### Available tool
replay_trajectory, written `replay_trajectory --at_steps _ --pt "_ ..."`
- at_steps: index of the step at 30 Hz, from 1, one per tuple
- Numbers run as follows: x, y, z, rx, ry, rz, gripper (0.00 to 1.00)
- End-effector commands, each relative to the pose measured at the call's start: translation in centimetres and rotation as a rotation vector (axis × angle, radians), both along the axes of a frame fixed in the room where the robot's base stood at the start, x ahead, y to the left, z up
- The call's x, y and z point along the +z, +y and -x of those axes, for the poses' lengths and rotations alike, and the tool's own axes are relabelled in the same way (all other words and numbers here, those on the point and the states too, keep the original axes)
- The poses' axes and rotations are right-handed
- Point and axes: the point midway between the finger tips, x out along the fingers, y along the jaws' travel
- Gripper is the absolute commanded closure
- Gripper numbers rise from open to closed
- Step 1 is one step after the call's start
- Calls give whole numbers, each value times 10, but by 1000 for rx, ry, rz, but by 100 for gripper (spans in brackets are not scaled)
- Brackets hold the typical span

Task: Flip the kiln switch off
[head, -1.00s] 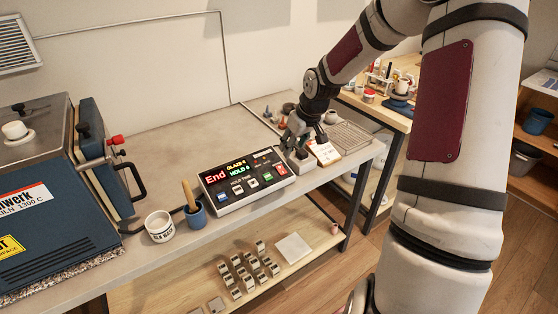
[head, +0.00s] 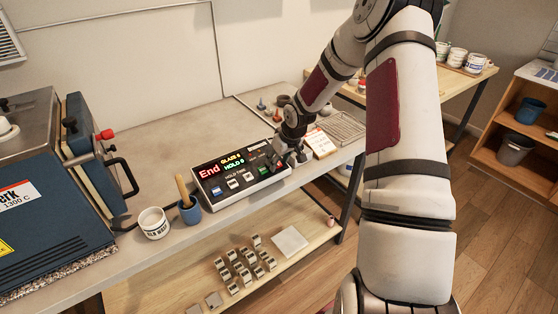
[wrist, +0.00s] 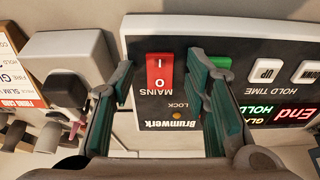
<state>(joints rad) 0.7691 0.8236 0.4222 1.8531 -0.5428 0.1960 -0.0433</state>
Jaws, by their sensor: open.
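The kiln controller (head: 238,172) is a box on the bench with a lit display reading "End" and "HOLD". In the wrist view its panel (wrist: 160,113) appears upside down, with a red rocker switch (wrist: 158,72) labelled MAINS. Which side of the rocker is pressed cannot be told. My gripper (head: 288,165) is over the controller's right end in the head view and hides the switch there. In the wrist view my gripper (wrist: 160,68) is open and empty, its green-padded fingers on either side of the red switch. Contact with the panel cannot be told.
A green button (wrist: 221,66) is close to the right finger. A grey box with a black knob (wrist: 65,85) stands beside the controller, near the left finger. A blue cup with a wooden tool (head: 190,211) and a white jar (head: 153,222) stand left of the controller. The blue kiln (head: 50,215) is far left.

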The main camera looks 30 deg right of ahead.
Motion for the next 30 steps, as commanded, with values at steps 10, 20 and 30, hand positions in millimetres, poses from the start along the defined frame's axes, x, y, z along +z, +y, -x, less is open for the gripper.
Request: replay_trajectory --at_steps 10,20,30 --pt "-2 0 -1 0 -1 1 64" --pt "-2 0 -1 0 2 1 100" --pt "-2 -1 -9 -2 154 9 100"
